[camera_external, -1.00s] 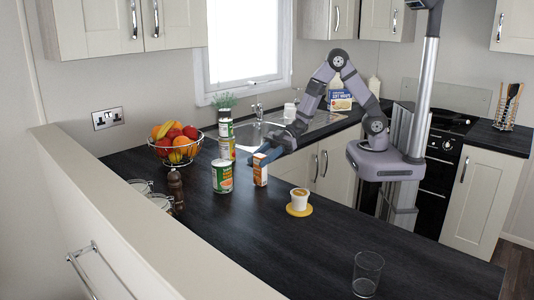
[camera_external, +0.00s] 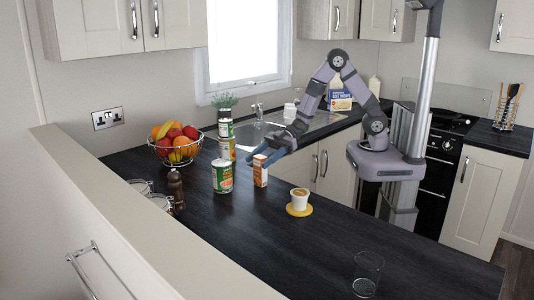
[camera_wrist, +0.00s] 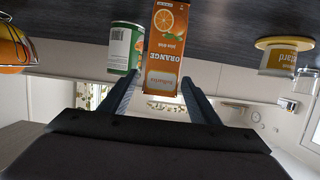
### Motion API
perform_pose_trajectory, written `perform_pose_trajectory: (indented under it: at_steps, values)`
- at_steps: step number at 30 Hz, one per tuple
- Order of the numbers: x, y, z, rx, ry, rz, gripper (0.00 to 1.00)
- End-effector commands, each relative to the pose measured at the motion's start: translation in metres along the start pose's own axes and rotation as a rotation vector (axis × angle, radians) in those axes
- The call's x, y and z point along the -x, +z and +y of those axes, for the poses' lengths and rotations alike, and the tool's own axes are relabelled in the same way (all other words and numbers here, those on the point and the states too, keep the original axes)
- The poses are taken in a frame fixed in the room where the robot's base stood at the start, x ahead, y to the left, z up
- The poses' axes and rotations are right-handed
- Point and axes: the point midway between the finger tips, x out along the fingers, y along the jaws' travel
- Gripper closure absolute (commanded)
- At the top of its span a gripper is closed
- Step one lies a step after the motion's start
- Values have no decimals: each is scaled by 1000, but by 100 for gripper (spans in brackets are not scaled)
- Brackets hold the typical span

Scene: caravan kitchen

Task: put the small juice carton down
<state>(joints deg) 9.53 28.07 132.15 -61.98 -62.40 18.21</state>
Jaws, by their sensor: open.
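The small juice carton (camera_external: 260,171) is orange and white and stands upright on the dark worktop (camera_external: 290,240), just right of a green and white can (camera_external: 222,176). My gripper (camera_external: 262,157) is beside the carton's upper part, on the side towards my arm. In the wrist view the carton (camera_wrist: 165,48) appears upside down with its orange picture, beyond and between the two fingers of my gripper (camera_wrist: 157,85). The fingers are open, with gaps at both sides of the carton.
Stacked tins (camera_external: 227,146), a fruit bowl (camera_external: 177,148) and a pepper mill (camera_external: 176,189) stand to the left. The front worktop is mostly clear.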

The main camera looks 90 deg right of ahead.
Motion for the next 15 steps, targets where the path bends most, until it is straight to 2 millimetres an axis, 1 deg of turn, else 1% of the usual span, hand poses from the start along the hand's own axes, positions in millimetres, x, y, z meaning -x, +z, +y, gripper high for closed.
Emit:
perform_pose_trajectory:
  at_steps: [5, 15]
  values:
    - [21, 1, 1, 0, 4, 1, 44]
    - [82, 1, 2, -1, 6, 0, 44]
